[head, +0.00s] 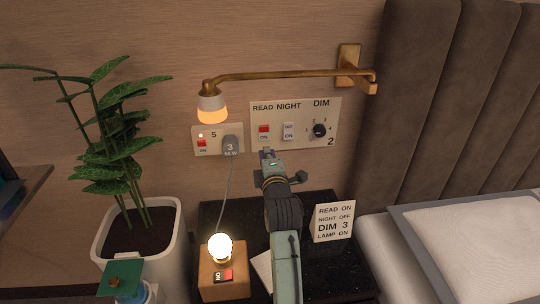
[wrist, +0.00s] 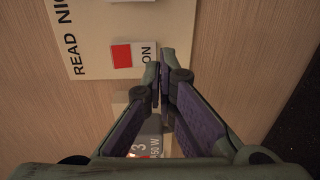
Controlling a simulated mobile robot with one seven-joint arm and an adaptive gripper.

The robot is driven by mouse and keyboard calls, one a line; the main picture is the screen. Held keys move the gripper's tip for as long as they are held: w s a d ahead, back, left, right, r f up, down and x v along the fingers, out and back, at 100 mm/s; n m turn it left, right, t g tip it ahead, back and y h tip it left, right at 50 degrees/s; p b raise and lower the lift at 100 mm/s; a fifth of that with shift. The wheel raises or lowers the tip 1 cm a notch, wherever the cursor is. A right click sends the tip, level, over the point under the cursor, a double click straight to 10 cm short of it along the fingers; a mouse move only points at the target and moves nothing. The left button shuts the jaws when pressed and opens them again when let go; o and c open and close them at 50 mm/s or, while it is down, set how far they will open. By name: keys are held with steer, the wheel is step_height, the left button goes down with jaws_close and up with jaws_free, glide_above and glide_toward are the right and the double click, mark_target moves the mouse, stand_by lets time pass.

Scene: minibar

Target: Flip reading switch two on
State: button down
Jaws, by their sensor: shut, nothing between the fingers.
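The wall panel marked 2 (head: 289,144) carries a READ switch, a NIGHT switch and a DIM knob. The READ switch (head: 264,129) shows a red rocker face, also seen in the wrist view (wrist: 122,56) with the word ON beside its lower end. The wall reading lamp (head: 212,106) above glows orange. My gripper (head: 268,154) is shut and empty. Its fingertips (wrist: 158,70) are just below the READ switch, close to the panel's lower edge; I cannot tell whether they touch the panel.
The nightstand (head: 337,280) holds a lit bulb lamp (head: 220,247) and a card (head: 334,222) reading READ ON, NIGHT OFF, DIM 3, LAMP ON. A potted plant (head: 173,231) stands left, a bed (head: 490,240) right.

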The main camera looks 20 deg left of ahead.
steer(key=f+b+v, duration=0.1)
steer(key=b+v, duration=0.1)
steer(key=v, duration=0.7)
steer(key=shift+s+f+b, duration=0.3)
steer(key=shift+s+f, duration=0.05)
steer(key=shift+s, duration=0.05)
steer(key=shift+d, duration=0.15)
